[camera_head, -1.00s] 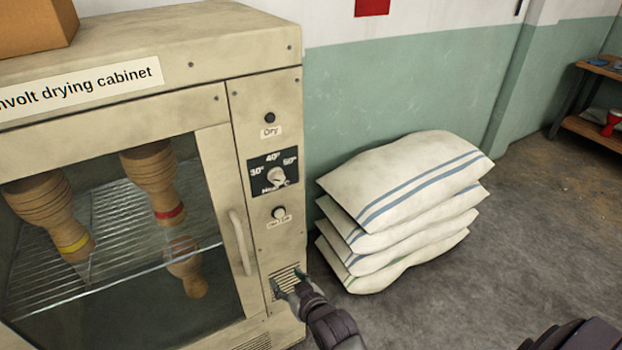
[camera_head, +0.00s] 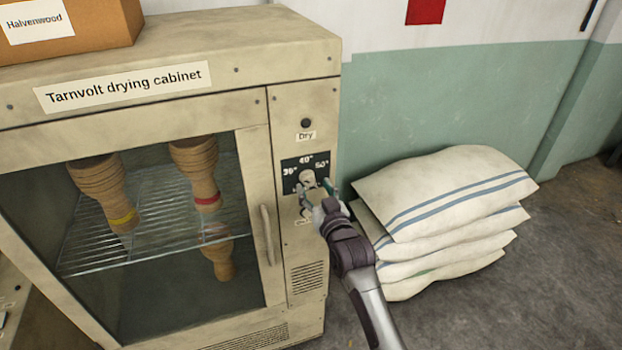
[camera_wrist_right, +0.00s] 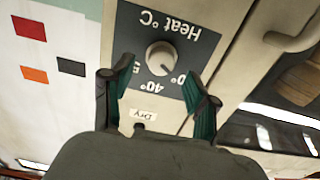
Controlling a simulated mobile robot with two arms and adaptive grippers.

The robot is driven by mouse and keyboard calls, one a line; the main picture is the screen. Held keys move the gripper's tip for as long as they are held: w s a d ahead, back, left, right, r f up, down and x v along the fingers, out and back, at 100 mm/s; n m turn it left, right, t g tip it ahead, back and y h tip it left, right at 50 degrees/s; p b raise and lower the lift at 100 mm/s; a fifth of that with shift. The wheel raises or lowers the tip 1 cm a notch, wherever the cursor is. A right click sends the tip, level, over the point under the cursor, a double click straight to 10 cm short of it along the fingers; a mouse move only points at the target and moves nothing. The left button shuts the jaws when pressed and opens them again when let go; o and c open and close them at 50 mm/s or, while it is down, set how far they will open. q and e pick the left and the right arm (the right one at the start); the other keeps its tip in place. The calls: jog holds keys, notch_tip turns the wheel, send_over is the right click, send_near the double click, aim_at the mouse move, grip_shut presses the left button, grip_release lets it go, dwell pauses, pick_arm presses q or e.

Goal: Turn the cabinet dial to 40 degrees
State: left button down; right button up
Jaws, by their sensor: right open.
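The drying cabinet (camera_head: 130,60) stands at the left in the head view, its label reading Tarnvolt drying cabinet. Its pale round dial (camera_head: 307,178) sits on a dark plate marked 30°, 40° and 50°. The dial (camera_wrist_right: 161,57) shows upside down in the right wrist view, its dark mark pointing to the lower right, towards a label partly hidden by a finger. My right gripper (camera_head: 315,188) is open in front of the plate, its fingertips either side of the dial. My left gripper is out of view.
A Dry lamp (camera_head: 306,123) is above the plate. The lower switch is mostly hidden by my gripper. The cabinet's door handle (camera_head: 267,235) is left of it. Stacked sacks (camera_head: 450,200) stand close to the right of my arm. A cardboard box (camera_head: 100,30) sits on top of the cabinet.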

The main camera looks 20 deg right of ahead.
aim_at(311, 180)
jog(key=shift+w+a, duration=0.1)
jog(key=shift+w, duration=1.5)
grip_shut()
jog(key=shift+m, duration=0.4)
jog(key=m+p, duration=0.1)
jog(key=m, duration=0.3)
jog(key=shift+r+m, duration=0.1)
jog(key=shift+m, duration=0.2)
jog(key=m+p, duration=0.1)
jog(key=m, duration=0.5)
jog(key=shift+d, duration=0.2)
jog(key=shift+m, duration=0.3)
